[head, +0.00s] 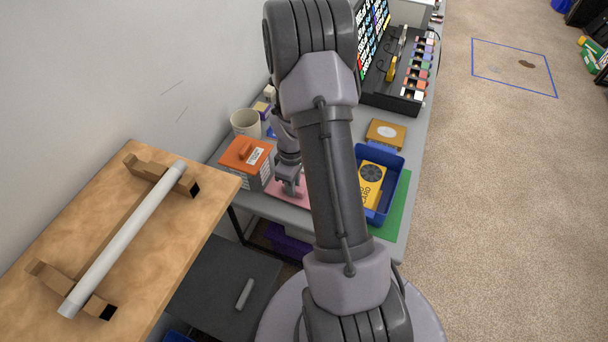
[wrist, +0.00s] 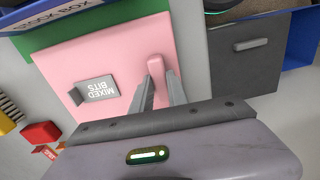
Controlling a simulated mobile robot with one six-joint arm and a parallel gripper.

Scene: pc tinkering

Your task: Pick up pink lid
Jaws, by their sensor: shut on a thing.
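The pink lid (wrist: 110,58) fills much of the wrist view, with a small raised pink handle (wrist: 156,66) and a grey label reading "MIXED BITS" (wrist: 95,90). My gripper (wrist: 160,82) is shut on the handle, its two fingers on either side of it. In the head view a strip of the pink lid (head: 289,192) shows below my gripper (head: 291,190), on or just above the grey table; I cannot tell which. The rest of the lid is hidden behind my arm.
A wooden board with a grey rod (head: 125,235) is at the front left.

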